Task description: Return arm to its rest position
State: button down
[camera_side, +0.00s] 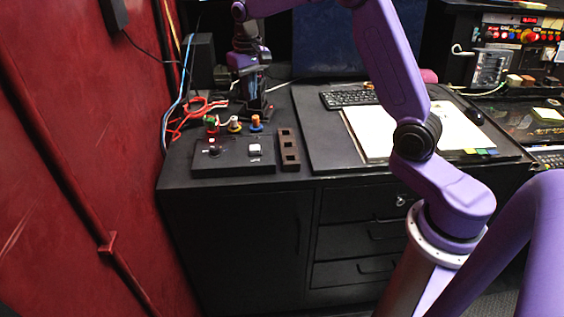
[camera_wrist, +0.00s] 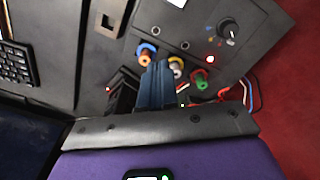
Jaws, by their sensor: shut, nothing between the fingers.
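My gripper (camera_side: 256,108) is shut and empty, pointing down behind the button box on the dark desk. In the wrist view its closed fingers (camera_wrist: 158,68) reach toward a row of coloured plugs. The black button box (camera_side: 232,162) has a white square button (camera_side: 254,149), a knob (camera_side: 214,152) and a lit red light (camera_side: 212,141). The white button (camera_wrist: 177,3), the knob (camera_wrist: 228,30) and the red light (camera_wrist: 210,59) also show in the wrist view. I cannot tell whether the fingers touch anything.
Green (camera_side: 211,124), white-yellow (camera_side: 234,124) and orange-blue (camera_side: 256,123) plugs stand behind the box, close to my gripper. Red cables (camera_side: 184,121) lie to their left. A dark slotted block (camera_side: 288,150) stands at the right. A keyboard (camera_side: 348,99) and papers (camera_side: 372,132) lie further right.

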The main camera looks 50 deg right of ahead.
jog(key=s+a+r+n, duration=0.1)
jog(key=s+a+n, duration=0.4)
jog(key=s, duration=0.4)
jog(key=s+a+r+n, duration=0.1)
jog(key=s+a+n, duration=0.1)
jog(key=s+a, duration=0.55)
jog(key=s+d+f+n, duration=0.1)
jog(key=s+d+n, duration=0.1)
jog(key=s, duration=0.9)
jog(key=s+d+f+n, duration=0.2)
jog(key=s+n, duration=0.3)
jog(key=s, duration=0.6)
jog(key=shift+s+d+f, duration=0.15)
jog(key=shift+d+f, duration=0.15)
